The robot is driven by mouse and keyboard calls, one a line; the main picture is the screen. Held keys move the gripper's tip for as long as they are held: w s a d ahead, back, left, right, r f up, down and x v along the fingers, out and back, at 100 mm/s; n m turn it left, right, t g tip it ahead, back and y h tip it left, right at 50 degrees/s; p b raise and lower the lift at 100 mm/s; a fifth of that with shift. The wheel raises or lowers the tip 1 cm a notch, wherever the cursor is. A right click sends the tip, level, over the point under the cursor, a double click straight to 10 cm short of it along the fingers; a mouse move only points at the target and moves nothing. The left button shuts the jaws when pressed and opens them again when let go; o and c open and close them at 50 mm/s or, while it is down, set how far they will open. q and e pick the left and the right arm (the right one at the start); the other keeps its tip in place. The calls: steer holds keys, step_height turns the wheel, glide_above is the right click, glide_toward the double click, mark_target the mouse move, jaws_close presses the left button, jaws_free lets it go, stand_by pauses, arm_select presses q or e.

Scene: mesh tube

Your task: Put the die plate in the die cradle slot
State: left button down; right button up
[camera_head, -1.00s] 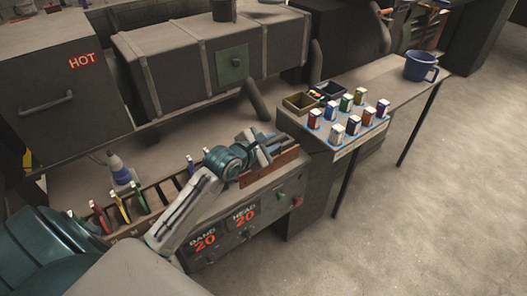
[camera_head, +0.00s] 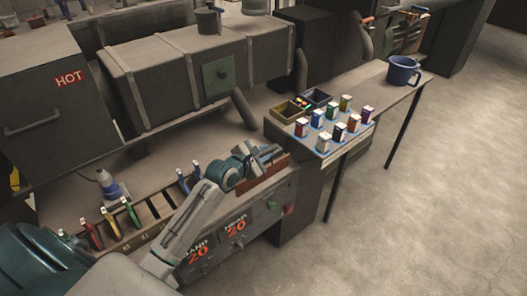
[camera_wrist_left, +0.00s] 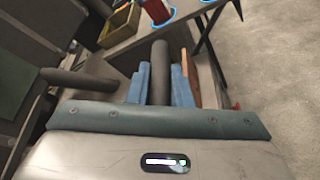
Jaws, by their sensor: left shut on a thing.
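My left gripper (camera_head: 264,158) is over the right end of the machine bench, beside a red-brown block (camera_head: 262,177). In the left wrist view its blue fingers (camera_wrist_left: 160,85) are shut on a dark, rounded piece that stands up between them (camera_wrist_left: 160,68). I cannot tell from its shape whether this is the die plate. The die cradle slot is not clearly visible; the arm and gripper cover part of that area. My right gripper is not in view.
A side table (camera_head: 372,92) at right carries several small coloured boxes (camera_head: 338,130), open bins (camera_head: 289,112) and a blue mug (camera_head: 403,70). A large oven marked HOT (camera_head: 40,95) and a grey housing (camera_head: 190,65) stand behind. Open floor lies to the right.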

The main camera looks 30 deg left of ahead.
arm_select(q)
steer(key=c, duration=1.6)
jaws_free()
steer(key=shift+c, duration=0.2)
steer(key=o, duration=0.3)
steer(key=shift+s, duration=0.1)
steer(key=shift+o, duration=0.2)
